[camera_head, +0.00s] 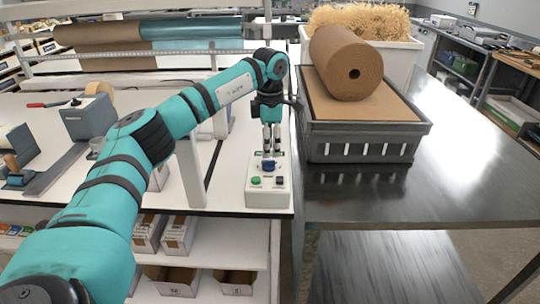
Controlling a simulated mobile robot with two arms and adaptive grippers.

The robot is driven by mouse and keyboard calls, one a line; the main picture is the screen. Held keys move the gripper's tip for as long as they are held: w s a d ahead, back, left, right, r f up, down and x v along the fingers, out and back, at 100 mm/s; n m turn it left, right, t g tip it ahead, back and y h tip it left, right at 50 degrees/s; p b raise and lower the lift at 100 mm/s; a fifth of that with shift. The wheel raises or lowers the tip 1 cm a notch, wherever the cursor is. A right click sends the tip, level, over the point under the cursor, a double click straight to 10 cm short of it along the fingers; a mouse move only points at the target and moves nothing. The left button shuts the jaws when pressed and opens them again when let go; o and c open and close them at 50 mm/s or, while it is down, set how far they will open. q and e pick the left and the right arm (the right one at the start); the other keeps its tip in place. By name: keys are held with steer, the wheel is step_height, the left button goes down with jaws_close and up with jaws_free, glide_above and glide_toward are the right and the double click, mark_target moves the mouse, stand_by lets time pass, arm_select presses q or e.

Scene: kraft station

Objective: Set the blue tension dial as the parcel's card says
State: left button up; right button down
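A small white control box (266,199) stands at the right front edge of the white bench. The blue dial (268,166) is on its top; its pointer setting is too small to read. My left gripper (271,150) points straight down just above the dial, with a narrow gap between its two fingers and nothing held. From this angle I cannot tell whether the fingertips touch the dial. My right gripper is out of view. I cannot make out a parcel or its card.
A green button (255,181) and a dark button sit in front of the dial. A grey crate (365,141) with a brown paper roll (345,62) stands on the dark metal table (450,170) to the right. A tape dispenser (88,115) is at left. The metal table's front is clear.

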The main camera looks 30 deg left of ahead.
mark_target(270, 160)
arm_select(q)
steer(key=shift+f, duration=2.2)
steer(key=shift+c, duration=0.3)
jaws_close()
